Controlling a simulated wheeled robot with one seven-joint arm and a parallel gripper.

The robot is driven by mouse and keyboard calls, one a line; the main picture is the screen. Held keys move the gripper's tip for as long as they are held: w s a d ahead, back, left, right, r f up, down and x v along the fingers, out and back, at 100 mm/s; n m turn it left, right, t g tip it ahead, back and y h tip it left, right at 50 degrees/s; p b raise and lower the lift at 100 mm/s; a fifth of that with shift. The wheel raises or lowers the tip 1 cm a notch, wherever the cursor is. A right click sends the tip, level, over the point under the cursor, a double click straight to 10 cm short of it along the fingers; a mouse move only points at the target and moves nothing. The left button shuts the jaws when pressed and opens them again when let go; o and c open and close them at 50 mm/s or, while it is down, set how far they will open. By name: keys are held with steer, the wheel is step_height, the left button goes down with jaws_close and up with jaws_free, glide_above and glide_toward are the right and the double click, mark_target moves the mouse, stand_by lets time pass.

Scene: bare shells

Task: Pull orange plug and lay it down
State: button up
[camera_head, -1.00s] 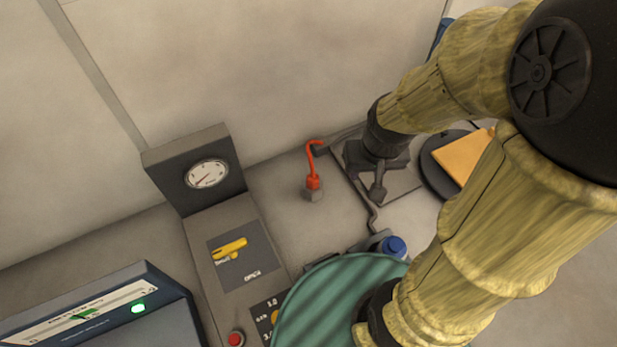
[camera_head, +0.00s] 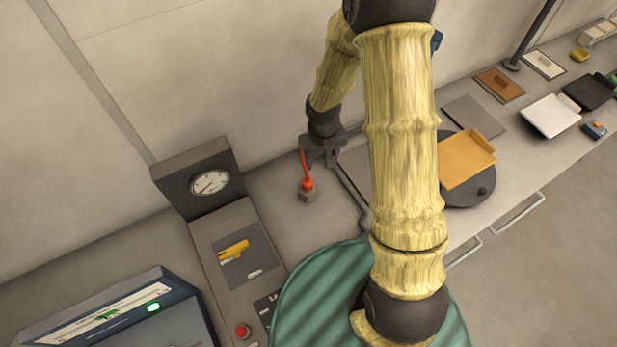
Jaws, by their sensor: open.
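The orange plug (camera_head: 307,185) stands upright in a small grey socket block (camera_head: 308,196) on the bench, its orange cord rising from its top. My gripper (camera_head: 319,160) is open just above and slightly right of the plug. Its dark fingers are beside the upper cord and partly hide it. I cannot tell whether they touch the cord.
A grey gauge box (camera_head: 197,178) and a panel with a yellow handle (camera_head: 234,251) stand left. A dark round plate with an orange board (camera_head: 465,157) lies right. A white tray (camera_head: 550,115) lies farther right. The wall is close behind the plug.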

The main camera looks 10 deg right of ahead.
steer(key=n+p, duration=0.1)
steer(key=p, duration=0.2)
glide_above(307, 181)
steer(key=shift+g, duration=0.3)
step_height(307, 181, down, 6)
steer(key=shift+r, duration=0.1)
steer(key=shift+b, duration=0.3)
step_height(307, 181, down, 9)
steer(key=b, duration=0.7)
steer(key=shift+d, duration=0.1)
stand_by(0.4)
